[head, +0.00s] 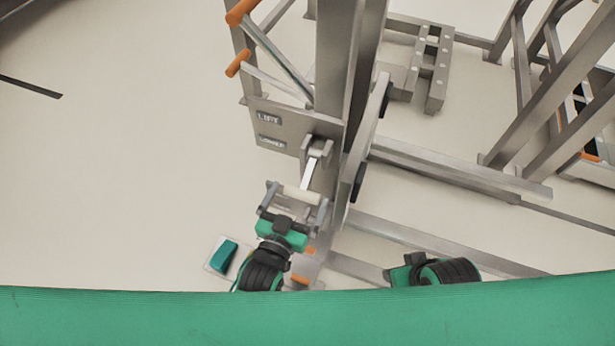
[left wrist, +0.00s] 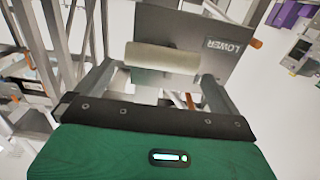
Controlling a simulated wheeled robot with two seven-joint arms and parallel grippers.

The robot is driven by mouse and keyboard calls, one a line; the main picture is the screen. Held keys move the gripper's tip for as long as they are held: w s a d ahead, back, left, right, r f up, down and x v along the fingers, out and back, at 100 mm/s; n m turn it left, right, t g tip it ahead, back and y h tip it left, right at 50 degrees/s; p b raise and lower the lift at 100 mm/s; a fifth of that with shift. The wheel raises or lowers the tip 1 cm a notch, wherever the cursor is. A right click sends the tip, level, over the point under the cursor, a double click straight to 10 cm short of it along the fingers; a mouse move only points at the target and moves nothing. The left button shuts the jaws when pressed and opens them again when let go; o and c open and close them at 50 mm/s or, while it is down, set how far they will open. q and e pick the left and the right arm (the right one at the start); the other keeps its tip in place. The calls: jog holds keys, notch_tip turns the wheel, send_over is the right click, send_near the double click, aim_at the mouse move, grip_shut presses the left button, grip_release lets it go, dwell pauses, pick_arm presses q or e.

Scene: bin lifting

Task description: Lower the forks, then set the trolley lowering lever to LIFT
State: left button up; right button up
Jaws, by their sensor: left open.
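The trolley (head: 335,60) is a grey metal frame with an upright mast. Its plate (head: 290,130) carries a LIFT label (head: 268,118) above a LOWER label (head: 271,142). The lever (head: 311,172) points down toward the LOWER side and ends in a cream cylindrical handle (head: 300,195). My left gripper (head: 295,198) is open at the handle. In the left wrist view the handle (left wrist: 162,57) lies between the two fingers, with the LOWER plate behind it; I cannot tell whether they touch it. My right gripper is not clearly visible; a dark and green part of my right arm (head: 435,270) shows low. The forks are not clearly identifiable.
Metal beams (head: 450,170) run low to the right of the mast. A rack (head: 560,110) stands at the right. Orange-ended handles (head: 238,68) stick out at the upper left. A green pedal-like block (head: 224,256) sits on the floor.

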aim_at(304, 186)
pick_arm(q)
jog(key=x, duration=0.6)
jog(key=shift+w+d, duration=0.1)
jog(key=shift+w, duration=0.15)
